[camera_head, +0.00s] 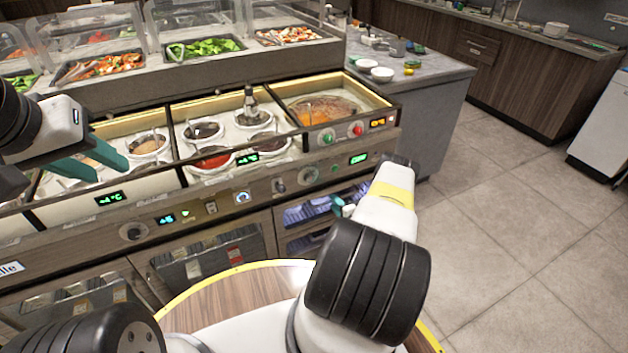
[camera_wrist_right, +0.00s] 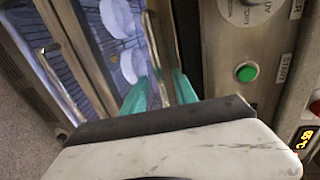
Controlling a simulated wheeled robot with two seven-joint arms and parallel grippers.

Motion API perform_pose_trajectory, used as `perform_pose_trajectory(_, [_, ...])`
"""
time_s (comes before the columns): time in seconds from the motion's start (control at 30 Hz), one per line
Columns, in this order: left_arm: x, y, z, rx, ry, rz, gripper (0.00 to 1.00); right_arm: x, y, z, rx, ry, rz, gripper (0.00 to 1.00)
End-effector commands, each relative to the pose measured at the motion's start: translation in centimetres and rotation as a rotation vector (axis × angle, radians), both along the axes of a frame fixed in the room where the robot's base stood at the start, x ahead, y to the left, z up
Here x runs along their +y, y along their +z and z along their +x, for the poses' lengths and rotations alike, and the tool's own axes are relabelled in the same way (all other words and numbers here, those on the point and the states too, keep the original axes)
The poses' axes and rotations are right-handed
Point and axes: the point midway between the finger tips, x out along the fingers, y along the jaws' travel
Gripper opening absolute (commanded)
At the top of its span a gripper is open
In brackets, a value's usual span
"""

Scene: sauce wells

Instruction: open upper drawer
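The upper drawer (camera_head: 308,213) has a glass front and sits in the counter's right end, under the control panel. In the right wrist view, pale round dishes show behind its glass (camera_wrist_right: 118,18). Its metal bar handle (camera_wrist_right: 153,38) runs between the two teal fingers of my right gripper (camera_wrist_right: 160,92). The fingers are apart, one on each side of the bar; I cannot tell if either touches it. In the head view this gripper is mostly hidden by my right arm. My left gripper (camera_head: 95,163) is open and empty above the sauce wells at the left.
The lower drawer (camera_head: 305,243) is just below, and its bar handle (camera_wrist_right: 52,82) shows in the right wrist view. A green button (camera_wrist_right: 246,73) and a knob are on the panel beside my right gripper. Open tiled floor (camera_head: 500,230) lies to the right.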

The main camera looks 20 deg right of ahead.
Motion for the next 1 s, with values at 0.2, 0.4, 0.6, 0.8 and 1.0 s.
perform_pose_trajectory(0.2, [0.0,0.0,0.0,0.000,0.000,0.000,0.36,0.2,-0.5,2.3,-0.001,0.002,0.000,0.34])
perform_pose_trajectory(0.4, [0.0,0.0,0.0,0.000,0.000,0.000,0.36,0.3,-0.5,2.7,0.000,0.001,0.001,0.34])
perform_pose_trajectory(0.6, [0.0,0.0,0.0,0.000,0.000,0.000,0.36,0.3,-0.5,2.7,0.000,0.001,0.001,0.19])
perform_pose_trajectory(0.8, [0.0,0.0,0.0,0.000,0.000,0.000,0.36,0.3,-0.5,2.6,0.000,0.001,0.001,0.00])
perform_pose_trajectory(1.0, [0.0,0.0,0.0,0.000,0.000,0.000,0.36,0.2,-0.5,2.6,0.000,0.001,0.001,0.00])
